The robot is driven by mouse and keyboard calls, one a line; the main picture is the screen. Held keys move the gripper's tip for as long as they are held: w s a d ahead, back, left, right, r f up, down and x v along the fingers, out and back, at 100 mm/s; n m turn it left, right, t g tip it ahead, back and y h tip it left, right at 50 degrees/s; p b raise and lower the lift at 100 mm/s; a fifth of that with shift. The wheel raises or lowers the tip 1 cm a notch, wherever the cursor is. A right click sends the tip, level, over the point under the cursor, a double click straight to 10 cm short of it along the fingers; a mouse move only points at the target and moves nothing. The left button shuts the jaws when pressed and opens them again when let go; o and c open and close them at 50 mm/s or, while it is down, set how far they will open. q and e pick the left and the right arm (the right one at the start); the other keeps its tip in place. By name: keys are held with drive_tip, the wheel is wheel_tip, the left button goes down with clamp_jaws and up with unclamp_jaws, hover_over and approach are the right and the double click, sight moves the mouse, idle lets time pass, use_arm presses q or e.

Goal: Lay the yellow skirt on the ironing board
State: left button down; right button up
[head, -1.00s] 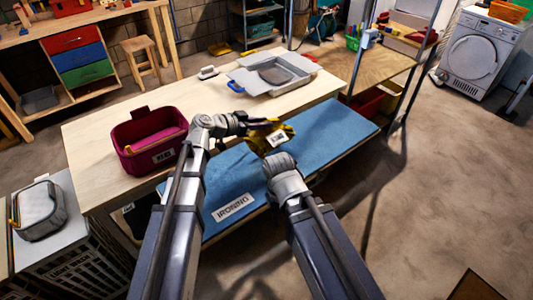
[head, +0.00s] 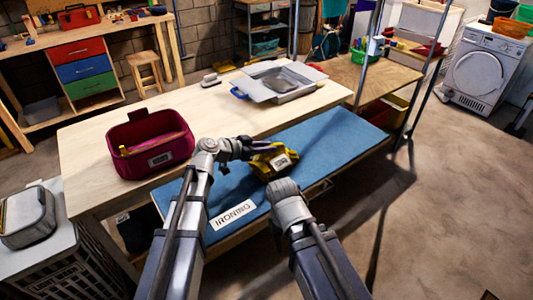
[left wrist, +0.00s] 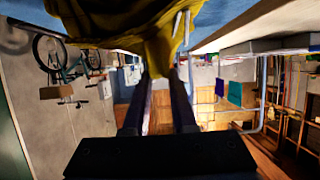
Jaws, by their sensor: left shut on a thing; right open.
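The yellow skirt (head: 260,165), bunched up with a white label on it, is at the middle of the blue ironing board (head: 315,140). My left gripper (head: 262,149) is shut on the skirt from the left. In the left wrist view the skirt (left wrist: 155,40) hangs between the fingers of my left gripper (left wrist: 160,78) and fills the top middle. I cannot tell how much of the skirt rests on the board. My right gripper (head: 287,190) is open at the board's near edge, just below the skirt and apart from it; its fingers are mostly hidden.
A magenta basket (head: 118,138) stands on the wooden table (head: 90,165) left of the board. A grey tray (head: 295,92) and a small white-topped brush (head: 210,80) lie towards the table's back. The board's right part is clear. A grey container (head: 28,215) stands at the left.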

use_arm(q)
drive_tip(key=shift+f, duration=0.15)
drive_tip(key=c, duration=0.7)
unclamp_jaws()
drive_tip(key=shift+r+p, duration=0.3)
drive_tip(key=shift+p+v, duration=2.1)
drive_tip(key=shift+v, duration=3.85)
